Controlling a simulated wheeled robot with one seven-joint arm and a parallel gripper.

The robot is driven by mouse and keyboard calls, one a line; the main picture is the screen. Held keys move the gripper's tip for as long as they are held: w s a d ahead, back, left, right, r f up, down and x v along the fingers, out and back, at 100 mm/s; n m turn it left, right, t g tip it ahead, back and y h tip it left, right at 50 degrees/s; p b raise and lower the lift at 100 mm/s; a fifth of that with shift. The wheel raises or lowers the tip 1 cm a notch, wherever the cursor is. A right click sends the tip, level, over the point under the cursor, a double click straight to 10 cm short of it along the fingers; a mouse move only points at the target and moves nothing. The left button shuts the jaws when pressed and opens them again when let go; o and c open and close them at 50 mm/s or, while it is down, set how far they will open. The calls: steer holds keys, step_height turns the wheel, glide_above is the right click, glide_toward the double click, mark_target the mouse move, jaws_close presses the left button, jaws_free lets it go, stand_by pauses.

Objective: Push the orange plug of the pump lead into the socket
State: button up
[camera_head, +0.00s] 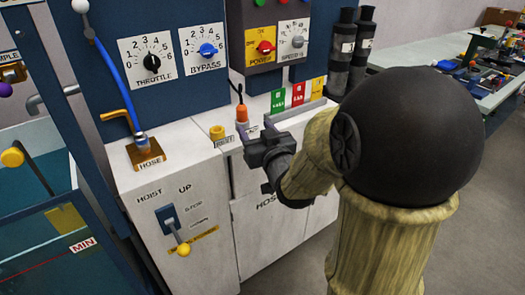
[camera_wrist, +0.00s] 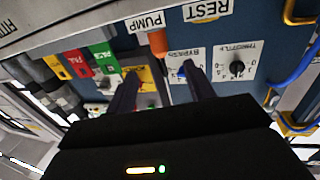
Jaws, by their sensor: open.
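The orange plug (camera_head: 242,114) stands upright on the white cabinet top, with a dark lead rising from its upper end. It also shows in the wrist view (camera_wrist: 157,42), beside the PUMP label (camera_wrist: 147,22). My gripper (camera_head: 258,137) is open and empty, close in front of the plug. In the wrist view my two dark fingers (camera_wrist: 162,72) point toward the plug, which lies between their lines, beyond the tips. The socket itself is hidden beneath the plug or by my gripper, so I cannot tell how deep the plug sits.
A yellow ring (camera_head: 217,132) by the REST label is left of the plug. The blue hose (camera_head: 117,78) with its brass handle stands further left. Green, red and yellow tags (camera_head: 298,94) stand at the right. The dial panel (camera_head: 152,57) rises behind.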

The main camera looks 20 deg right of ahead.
steer(key=shift+s+d+b, duration=0.2)
steer(key=shift+s+b, duration=1)
steer(key=shift+s, duration=0.8)
steer(key=s+a+f+m+g+h, duration=0.1)
steer(key=s+f+g, duration=0.65)
steer(key=f, duration=0.35)
steer(key=s+a+f+g+h, duration=0.1)
steer(key=s+f+g, duration=0.65)
steer(key=f, duration=0.35)
step_height(320, 180, up, 38)
steer(key=p, duration=3.7)
steer(key=shift+w+d+f+p, duration=0.15)
steer(key=shift+w+d+p, duration=0.15)
steer(key=shift+w, duration=0.1)
